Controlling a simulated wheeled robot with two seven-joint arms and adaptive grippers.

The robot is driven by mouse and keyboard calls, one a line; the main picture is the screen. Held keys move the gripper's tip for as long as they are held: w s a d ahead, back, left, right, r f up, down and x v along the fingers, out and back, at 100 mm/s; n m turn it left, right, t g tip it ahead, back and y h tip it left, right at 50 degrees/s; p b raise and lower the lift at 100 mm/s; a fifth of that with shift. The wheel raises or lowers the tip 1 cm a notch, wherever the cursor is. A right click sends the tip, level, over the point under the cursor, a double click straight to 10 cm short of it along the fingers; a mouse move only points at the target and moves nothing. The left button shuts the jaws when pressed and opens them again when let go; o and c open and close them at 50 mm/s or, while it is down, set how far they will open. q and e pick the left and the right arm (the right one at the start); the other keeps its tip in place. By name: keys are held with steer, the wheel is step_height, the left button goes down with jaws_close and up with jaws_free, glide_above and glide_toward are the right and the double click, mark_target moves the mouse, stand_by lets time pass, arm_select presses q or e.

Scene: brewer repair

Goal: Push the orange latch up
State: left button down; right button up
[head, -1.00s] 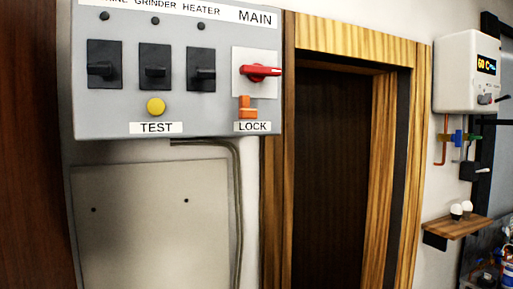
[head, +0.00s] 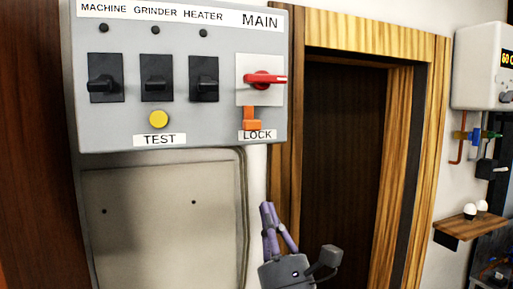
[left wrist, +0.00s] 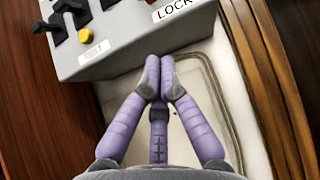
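The orange latch (head: 251,118) sits on the grey panel (head: 180,112) just above the LOCK label, below the red MAIN switch (head: 263,79). My left gripper (head: 268,208) is below the panel's lower right corner, pointing up, well under the latch and apart from it. Its purple fingers are drawn together with nothing between them. In the left wrist view the gripper (left wrist: 158,75) shows its fingertips touching, just below the panel's lower edge. The latch does not show there; only the LOCK label (left wrist: 172,9) does. My right gripper is not in view.
Three black switches (head: 156,78) and a yellow TEST button (head: 159,119) share the panel. A flat lower cover (head: 150,225) is beneath it. A wood door frame (head: 290,120) stands close on the right. A white heater box (head: 482,65) and a small shelf (head: 466,228) are farther right.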

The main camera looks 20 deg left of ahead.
mark_target(255, 123)
arm_select(q)
steer(key=shift+w+r, duration=0.1)
steer(key=s+d+r+p+x, duration=0.1)
steer(key=r+p+x, duration=0.1)
steer(key=p+x, duration=0.5)
steer(key=shift+x, duration=2.55)
steer(key=shift+s+r, duration=0.2)
step_height(255, 123, up, 4)
steer(key=b, duration=0.5)
steer(key=shift+r, duration=0.1)
steer(key=shift+a+r, duration=0.1)
steer(key=shift+r, duration=0.2)
